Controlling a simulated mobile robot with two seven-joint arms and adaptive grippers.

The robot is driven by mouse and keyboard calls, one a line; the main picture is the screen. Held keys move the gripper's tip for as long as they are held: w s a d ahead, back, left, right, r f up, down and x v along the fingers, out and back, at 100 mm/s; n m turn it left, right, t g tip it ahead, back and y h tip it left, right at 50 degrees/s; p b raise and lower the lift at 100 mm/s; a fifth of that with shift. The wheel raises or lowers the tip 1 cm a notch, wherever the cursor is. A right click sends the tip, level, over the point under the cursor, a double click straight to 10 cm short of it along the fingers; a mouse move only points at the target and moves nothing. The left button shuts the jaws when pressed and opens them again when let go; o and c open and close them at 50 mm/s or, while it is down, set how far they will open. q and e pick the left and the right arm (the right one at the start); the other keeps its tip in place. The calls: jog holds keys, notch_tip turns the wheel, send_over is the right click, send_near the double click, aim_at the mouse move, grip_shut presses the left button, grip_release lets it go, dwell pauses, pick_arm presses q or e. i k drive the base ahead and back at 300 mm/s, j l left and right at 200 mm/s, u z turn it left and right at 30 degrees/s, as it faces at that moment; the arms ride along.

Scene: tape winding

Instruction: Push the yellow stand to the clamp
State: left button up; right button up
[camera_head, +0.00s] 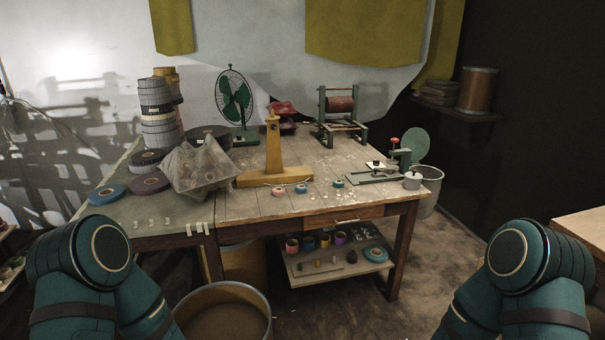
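The yellow stand (273,150) is upright in the middle of the table, with a long flat base and a tall post. The clamp (393,160) is a green device with a red knob near the table's right end, to the right of the stand and apart from it. Only the upper parts of my two arms show, at the lower left and lower right corners. Neither gripper is in view.
A crumpled bag (199,168) is left of the stand. A green fan (236,100) and a winding frame (341,113) stand behind. A barrel (222,318) is in front.

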aim_at(274, 173)
jog(key=i+l+u, duration=0.1)
jog(key=i+l, duration=0.3)
jog(key=i+l+u, duration=0.15)
jog(key=i+l, duration=0.25)
jog(key=i+l+u, duration=0.1)
jog(key=i+l, duration=0.3)
jog(key=l, duration=0.2)
jog(key=i+l+u, duration=0.15)
jog(key=i+l, duration=0.2)
jog(key=l, duration=0.15)
